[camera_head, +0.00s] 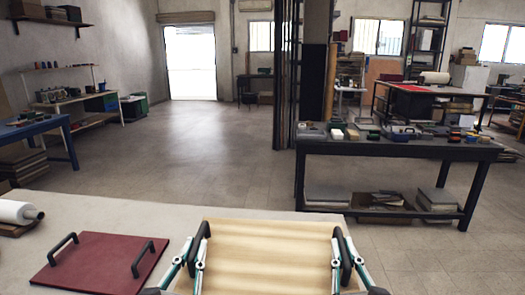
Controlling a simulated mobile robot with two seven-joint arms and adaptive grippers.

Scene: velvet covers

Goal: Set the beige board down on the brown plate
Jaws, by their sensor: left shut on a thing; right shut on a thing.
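The beige board (268,256) is at the bottom centre, pale wood with a black handle on its left and right sides. My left gripper (193,246) is shut on the board's left handle. My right gripper (344,244) is shut on its right handle. The board's near edge is cut off by the frame. I cannot tell how high it is above the table. I cannot make out a brown plate for certain; anything under the board is hidden.
A dark red board (100,262) with two black handles lies on the pale table (120,207), left of the beige board. A white roll (17,211) lies at the far left edge. Bare tabletop shows behind the boards. A dark workbench (400,148) stands beyond.

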